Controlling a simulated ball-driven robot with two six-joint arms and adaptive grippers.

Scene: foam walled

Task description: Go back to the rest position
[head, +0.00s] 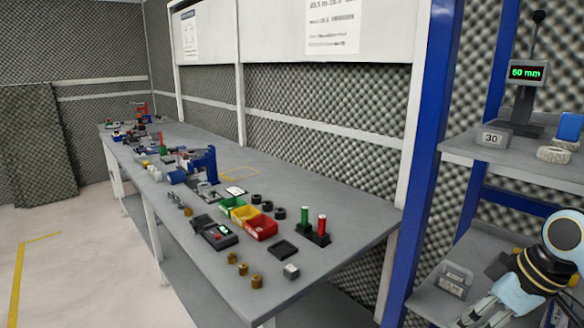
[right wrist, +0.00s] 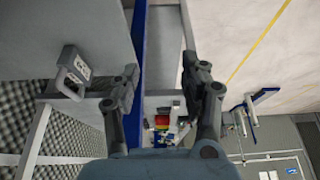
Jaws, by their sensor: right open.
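My right gripper (right wrist: 165,85) is open and empty in the right wrist view, its two dark fingers spread apart with the floor and bench far beyond them. In the head view my right arm comes in at the lower right, with the right gripper (head: 484,312) low in front of the shelf rack and partly cut off by the bottom edge. My left gripper does not show in either view.
A long grey bench (head: 345,222) runs along the foam wall, carrying coloured bins (head: 262,231), green and red cylinders and small parts. A blue-posted shelf rack (head: 425,150) stands at right, close to my right arm. A display (head: 525,73) reads 60 mm. Floor (head: 90,260) at left is clear.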

